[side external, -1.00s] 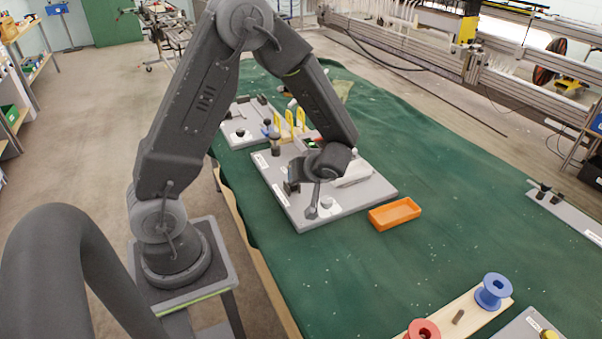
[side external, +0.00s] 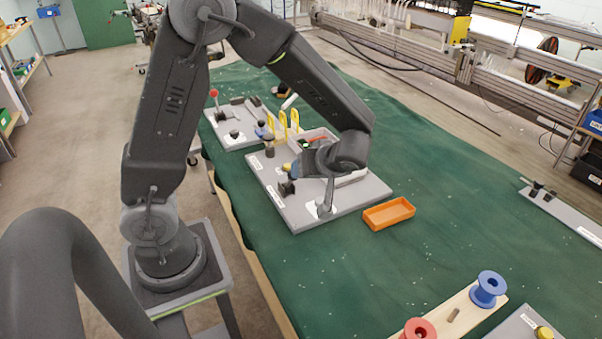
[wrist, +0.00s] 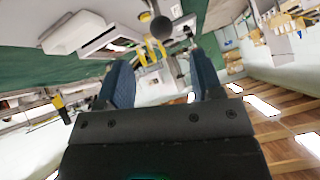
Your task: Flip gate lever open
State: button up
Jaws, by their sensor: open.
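A dark round-topped post (side external: 268,147) stands upright on the near grey board (side external: 300,222), beside yellow loops (side external: 283,125). A red-knobbed stick (side external: 214,96) stands on the grey board behind. I cannot tell which of these is the gate lever. My gripper (side external: 292,170) is above the near board, pointing left towards the dark post and apart from it. In the wrist view my gripper (wrist: 160,80) is open with nothing between its blue fingers. The dark post's knob (wrist: 162,28) shows beyond and between the fingertips, beside the yellow loops (wrist: 153,50).
An orange tray (side external: 388,224) sits right of the near board. A blue spool (side external: 490,288) and a red spool (side external: 418,329) stand on a wooden strip at the front right. The green cloth between (side external: 430,180) is mostly clear.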

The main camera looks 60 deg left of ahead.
jog(key=v, duration=0.5)
jog(key=s+d+r+m+t+h, duration=0.3)
jog(key=s+r+m+h, duration=0.1)
jog(key=s+r+m, duration=0.1)
jog(key=s+d+r+m+t+h, duration=0.3)
jog(key=s+r+m+h, duration=0.2)
jog(key=s+m, duration=0.3)
jog(key=shift+d+r+m, duration=0.25)
jog(key=shift+m, duration=0.85)
